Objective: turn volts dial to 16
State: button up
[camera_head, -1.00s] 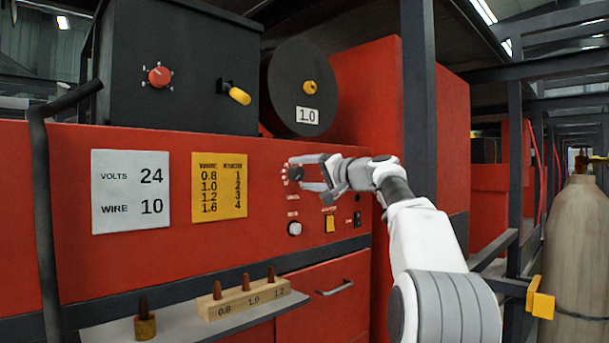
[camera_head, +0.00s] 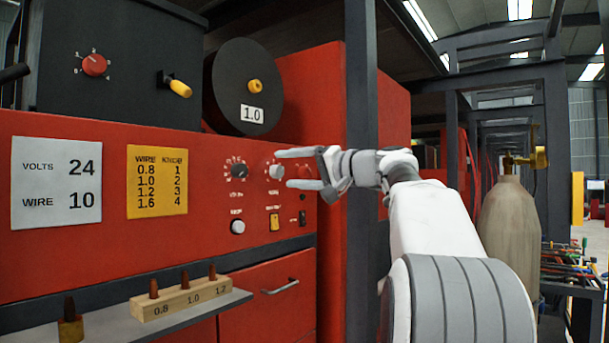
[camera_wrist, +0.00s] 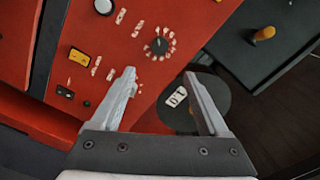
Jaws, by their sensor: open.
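The dark volts dial (camera_head: 236,168), ringed by white marks, sits on the red panel. I cannot read its setting. A dark dial with white marks also shows in the wrist view (camera_wrist: 158,45), beyond the fingertips. My gripper (camera_head: 286,168) is open and empty, to the right of the volts dial. In the head view its two fingers are above and below the line of a pale second dial (camera_head: 276,172); I cannot tell how far they are from it. In the wrist view my gripper (camera_wrist: 160,75) has its fingers wide apart with nothing held between them.
A white card (camera_head: 56,181) reads VOLTS 24, WIRE 10. A yellow chart (camera_head: 157,181) hangs beside it. Below the dials are a white knob (camera_head: 238,227) and a yellow switch (camera_head: 275,222). A black spool (camera_head: 243,87) stands above, and a dark post (camera_head: 361,150) rises at the right.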

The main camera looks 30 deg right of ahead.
jog(key=shift+v, duration=1.65)
